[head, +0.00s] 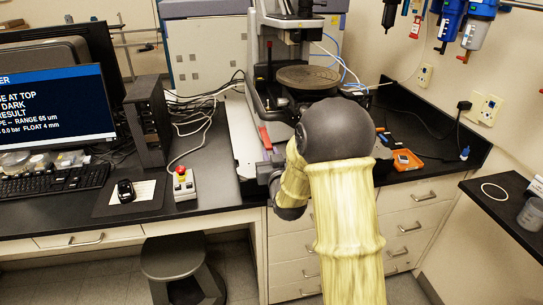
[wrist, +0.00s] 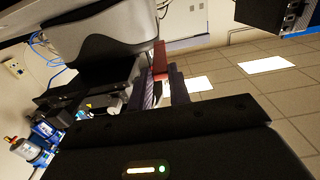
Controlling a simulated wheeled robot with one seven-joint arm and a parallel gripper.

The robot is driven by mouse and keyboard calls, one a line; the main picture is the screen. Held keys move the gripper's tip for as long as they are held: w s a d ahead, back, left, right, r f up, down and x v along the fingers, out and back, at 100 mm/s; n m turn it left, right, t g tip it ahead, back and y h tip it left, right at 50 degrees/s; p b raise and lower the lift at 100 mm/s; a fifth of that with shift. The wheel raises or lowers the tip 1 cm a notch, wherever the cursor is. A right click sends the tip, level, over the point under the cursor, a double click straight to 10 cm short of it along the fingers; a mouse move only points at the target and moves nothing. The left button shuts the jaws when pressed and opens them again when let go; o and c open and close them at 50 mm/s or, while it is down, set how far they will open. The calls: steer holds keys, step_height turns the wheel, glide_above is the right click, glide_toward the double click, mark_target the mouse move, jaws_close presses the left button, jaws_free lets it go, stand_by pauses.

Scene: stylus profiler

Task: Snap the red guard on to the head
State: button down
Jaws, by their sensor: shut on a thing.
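The red guard (head: 265,137) is a narrow upright red piece in front of the profiler (head: 240,125), at its left front. My gripper (head: 268,157) is shut on its lower end. The wrist view also shows the guard (wrist: 159,58) between the two dark fingers of my gripper (wrist: 162,88), with its upper part sticking out past them. The profiler's dark head (head: 293,22) is above the round stage (head: 307,76), higher and farther back than the guard. The guard is apart from the head. My arm hides the profiler's front right part.
An orange tray (head: 407,167) with small items lies right of my arm. A red-button box (head: 184,184), mouse (head: 125,191) and keyboard (head: 55,182) are on the left. A stool (head: 180,258) stands below the bench. Cables run behind the profiler.

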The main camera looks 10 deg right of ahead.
step_height(320, 180, up, 5)
steer(key=shift+f+p, duration=0.15)
steer(key=shift+p, duration=0.85)
